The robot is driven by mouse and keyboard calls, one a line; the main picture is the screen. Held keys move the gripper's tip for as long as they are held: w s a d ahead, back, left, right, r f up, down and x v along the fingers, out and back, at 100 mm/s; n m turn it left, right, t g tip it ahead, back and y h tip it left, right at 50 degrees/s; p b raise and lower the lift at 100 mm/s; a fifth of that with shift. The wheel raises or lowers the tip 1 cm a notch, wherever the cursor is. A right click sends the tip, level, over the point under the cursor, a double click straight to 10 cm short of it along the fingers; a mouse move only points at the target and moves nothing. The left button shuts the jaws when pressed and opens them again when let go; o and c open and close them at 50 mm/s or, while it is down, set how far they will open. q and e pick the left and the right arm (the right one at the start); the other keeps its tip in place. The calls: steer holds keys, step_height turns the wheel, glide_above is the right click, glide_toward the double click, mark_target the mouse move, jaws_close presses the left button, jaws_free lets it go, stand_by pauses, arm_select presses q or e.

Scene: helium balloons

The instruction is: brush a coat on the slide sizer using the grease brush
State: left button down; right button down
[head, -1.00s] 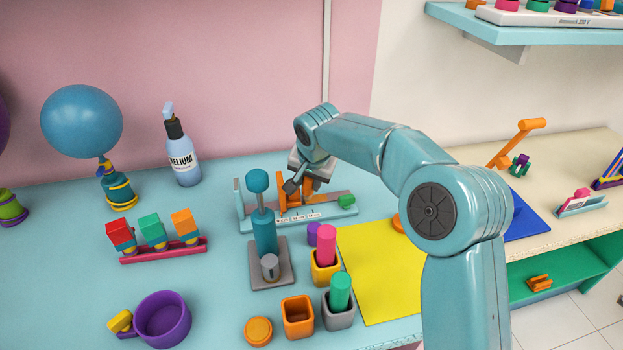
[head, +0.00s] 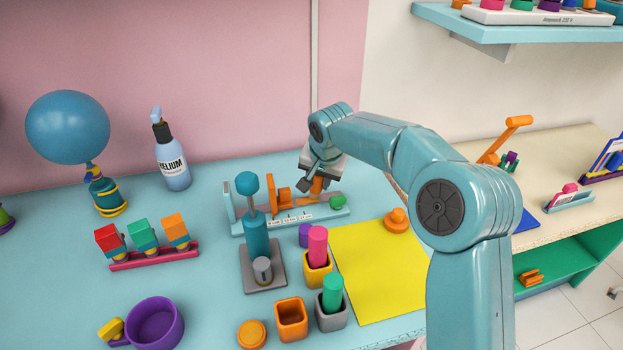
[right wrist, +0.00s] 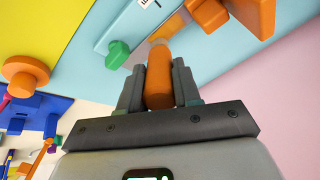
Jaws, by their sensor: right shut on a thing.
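The slide sizer (head: 292,217) is a pale blue rail with a printed scale, an upright orange block and a green knob (head: 338,201) at its right end. It stands at the back of the blue table. My right gripper (head: 314,186) is above the right half of the rail. It is shut on the orange handle of the grease brush (right wrist: 160,80), which also shows in the head view (head: 317,186). The brush points down at the sizer. I cannot tell whether its tip touches the rail. My left gripper is not in view.
In front of the sizer stand a teal pump (head: 255,235) and cups with pink and green sticks (head: 333,293). A yellow mat (head: 378,270) lies at right.

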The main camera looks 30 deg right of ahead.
steer(key=shift+d, duration=0.1)
stand_by(0.4)
steer(key=shift+w+a, duration=0.2)
steer(key=shift+a, duration=0.55)
steer(key=shift+w+a, duration=0.15)
steer(key=shift+a, duration=0.65)
steer(key=shift+w+a, duration=0.2)
steer(key=shift+a, duration=0.55)
steer(key=shift+s+d, duration=0.2)
steer(key=shift+d, duration=0.6)
steer(key=shift+s+d, duration=0.25)
steer(key=shift+d, duration=0.5)
steer(key=shift+s+d, duration=0.2)
steer(key=shift+d, duration=0.6)
steer(key=shift+a, duration=0.15)
steer(key=shift+w+a, duration=0.2)
steer(key=shift+a, duration=0.55)
steer(key=shift+w+a, duration=0.25)
steer(key=shift+a, duration=0.45)
steer(key=shift+w+a, duration=0.2)
steer(key=shift+a, duration=0.55)
